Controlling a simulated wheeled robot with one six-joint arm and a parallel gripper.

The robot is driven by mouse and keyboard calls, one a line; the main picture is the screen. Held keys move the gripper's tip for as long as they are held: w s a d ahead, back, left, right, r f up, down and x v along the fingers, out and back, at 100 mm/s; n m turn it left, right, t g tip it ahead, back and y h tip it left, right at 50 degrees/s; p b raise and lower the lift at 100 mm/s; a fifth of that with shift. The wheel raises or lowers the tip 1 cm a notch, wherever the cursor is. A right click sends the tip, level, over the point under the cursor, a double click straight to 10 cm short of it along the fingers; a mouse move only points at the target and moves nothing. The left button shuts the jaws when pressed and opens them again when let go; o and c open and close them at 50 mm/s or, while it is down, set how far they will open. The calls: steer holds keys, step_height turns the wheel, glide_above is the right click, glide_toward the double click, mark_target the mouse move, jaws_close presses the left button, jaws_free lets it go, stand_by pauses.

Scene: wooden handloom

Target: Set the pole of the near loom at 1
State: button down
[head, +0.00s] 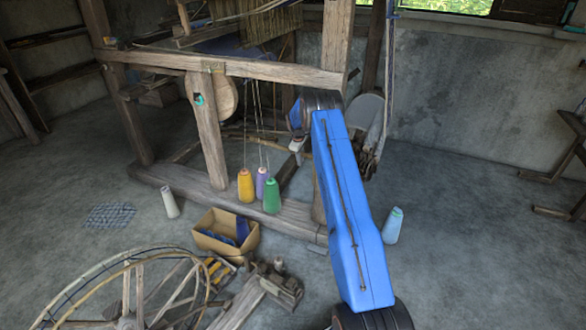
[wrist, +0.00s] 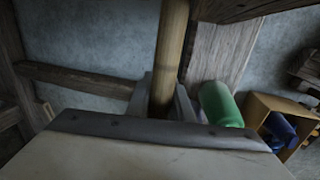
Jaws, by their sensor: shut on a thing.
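The wooden loom (head: 212,130) stands in the head view, with thick posts, a top beam and a floor beam. In the wrist view a round, light-brown pole (wrist: 173,45) runs down from the top edge to between the two grey fingers of my gripper (wrist: 163,98). The fingers are shut on it, one on each side. In the head view my gripper (head: 297,145) is by the loom's right post, partly behind my blue arm. I cannot pick out the held pole there. No number 1 or scale can be read.
A cardboard box (head: 213,243) and spinning wheel (head: 140,285) are in front.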

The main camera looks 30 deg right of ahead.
steer(key=shift+w+r, duration=0.1)
steer(key=shift+r, duration=0.4)
steer(key=c, duration=1.6)
jaws_free()
steer(key=shift+o, duration=0.2)
steer(key=shift+s+a+r, duration=0.15)
steer(key=shift+a+r, duration=0.05)
steer(key=shift+r, duration=1)
steer(key=shift+s+a+r, duration=0.2)
steer(key=shift+r, duration=1)
steer(key=shift+s+a+r, duration=0.15)
steer(key=shift+a+r, duration=0.05)
steer(key=shift+r, duration=1)
